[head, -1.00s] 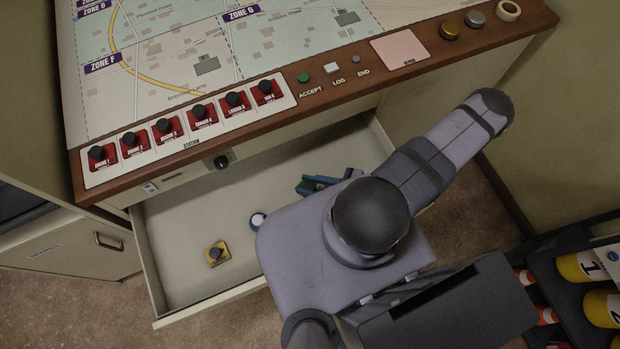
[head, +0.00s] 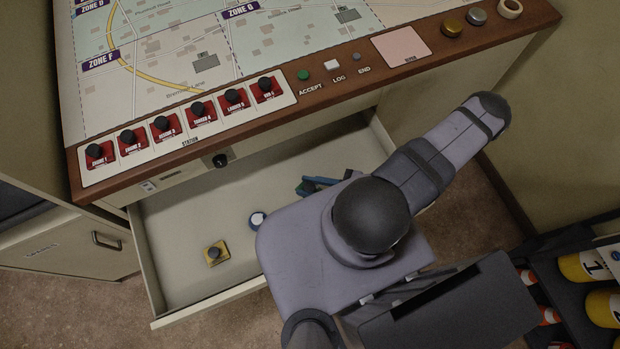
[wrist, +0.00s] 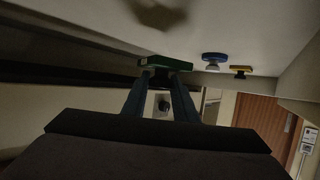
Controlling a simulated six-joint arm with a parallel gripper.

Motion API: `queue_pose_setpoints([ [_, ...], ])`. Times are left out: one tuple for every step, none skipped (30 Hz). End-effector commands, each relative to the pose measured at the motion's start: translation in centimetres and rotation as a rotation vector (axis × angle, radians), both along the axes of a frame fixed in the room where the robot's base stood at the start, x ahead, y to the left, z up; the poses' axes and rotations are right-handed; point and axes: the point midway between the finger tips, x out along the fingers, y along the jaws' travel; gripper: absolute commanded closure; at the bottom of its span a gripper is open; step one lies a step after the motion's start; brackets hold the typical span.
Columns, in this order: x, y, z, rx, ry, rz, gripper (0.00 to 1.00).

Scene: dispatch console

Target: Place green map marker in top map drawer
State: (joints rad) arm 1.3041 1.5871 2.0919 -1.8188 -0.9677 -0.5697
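The green map marker (wrist: 165,63) is at my fingertips in the wrist view, its dark knob between the two fingers and its green base outward. My gripper (wrist: 163,77) appears shut on that knob. A shadow on the drawer floor sits apart from the marker, so it looks held above the floor. In the head view my blue gripper fingers (head: 318,183) are over the inside of the open top map drawer (head: 190,205), with a bit of green (head: 302,188) at their tips. My arm hides the drawer's right front part.
A yellow marker (head: 215,253) and a blue marker (head: 257,220) stand on the drawer floor; both also show in the wrist view. The console edge with red marker plates (head: 165,127) overhangs the drawer's back.

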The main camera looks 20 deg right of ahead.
Motion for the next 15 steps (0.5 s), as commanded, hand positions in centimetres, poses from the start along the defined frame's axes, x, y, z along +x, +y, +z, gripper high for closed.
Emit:
queue_pose_setpoints([
  [0.00, 0.00, 0.03, 0.000, 0.000, 0.000, 0.63],
  [0.00, 0.00, 0.03, 0.000, 0.000, 0.000, 0.56],
  [0.00, 0.00, 0.03, 0.000, 0.000, 0.000, 0.56],
  [0.00, 0.00, 0.03, 0.000, 0.000, 0.000, 0.56],
  [0.00, 0.00, 0.03, 0.000, 0.000, 0.000, 0.56],
  [0.00, 0.00, 0.03, 0.000, 0.000, 0.000, 0.56],
  [0.00, 0.00, 0.03, 0.000, 0.000, 0.000, 0.56],
  [0.00, 0.00, 0.03, 0.000, 0.000, 0.000, 0.56],
  [0.00, 0.00, 0.03, 0.000, 0.000, 0.000, 0.56],
  [0.00, 0.00, 0.04, 0.000, 0.000, 0.000, 0.56],
  [0.00, 0.00, 0.08, 0.000, 0.000, 0.000, 0.56],
  [0.00, 0.00, 0.14, 0.000, 0.000, 0.000, 0.56],
  [0.00, 0.00, 0.23, 0.000, 0.000, 0.000, 0.56],
  [0.00, 0.00, 0.34, 0.000, 0.000, 0.000, 0.56],
  [0.00, 0.00, 0.53, 0.000, 0.000, 0.000, 0.56],
])
